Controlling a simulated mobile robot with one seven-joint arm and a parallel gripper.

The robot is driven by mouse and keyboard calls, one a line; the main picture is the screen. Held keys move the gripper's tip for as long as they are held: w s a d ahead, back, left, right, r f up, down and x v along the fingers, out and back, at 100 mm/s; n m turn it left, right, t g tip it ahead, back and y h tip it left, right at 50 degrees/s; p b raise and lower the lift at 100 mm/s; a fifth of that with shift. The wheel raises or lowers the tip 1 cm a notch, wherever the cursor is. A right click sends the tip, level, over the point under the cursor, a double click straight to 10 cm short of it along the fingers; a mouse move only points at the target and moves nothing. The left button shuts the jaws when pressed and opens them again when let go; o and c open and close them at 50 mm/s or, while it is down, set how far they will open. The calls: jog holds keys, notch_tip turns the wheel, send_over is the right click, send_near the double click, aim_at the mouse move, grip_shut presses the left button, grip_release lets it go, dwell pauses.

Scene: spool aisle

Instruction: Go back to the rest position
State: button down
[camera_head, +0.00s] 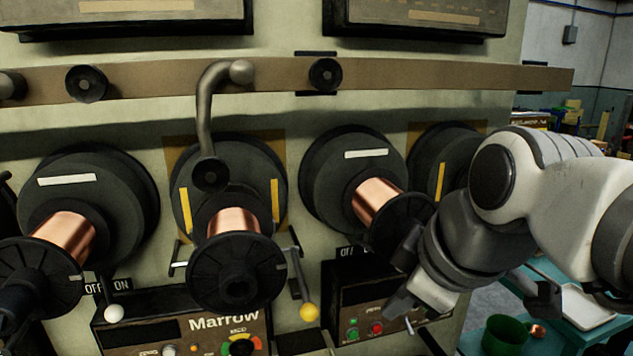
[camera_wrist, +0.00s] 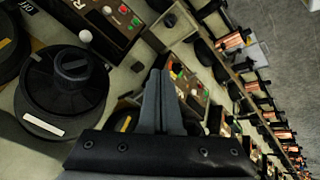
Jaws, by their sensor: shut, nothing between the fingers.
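My gripper (camera_head: 408,318) is at the lower right of the head view, in front of the panel and below the right-hand spools. In the wrist view my gripper (camera_wrist: 158,76) shows with its two fingers together, shut and empty. My white and grey arm reaches in from the right edge of the head view. A copper spool (camera_head: 376,200) sits just up and left of the gripper, and its front flange is partly hidden by my arm. I cannot tell whether the gripper touches the panel.
Further copper spools (camera_head: 236,222) stick out from the panel. A crank handle (camera_head: 206,125), a yellow-knobbed lever (camera_head: 308,312) and a control box (camera_head: 370,318) stand out nearby. A teal table (camera_head: 550,335) with a green bin (camera_head: 504,335) is at the lower right.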

jog(key=s+d+f+m+h+p, duration=0.2)
jog(key=s+d+f+m+p, duration=0.1)
jog(key=m, duration=0.8)
jog(key=shift+s+d+f+p, duration=0.3)
jog(key=shift+s+d+f, duration=0.15)
jog(key=shift+s+d, duration=0.35)
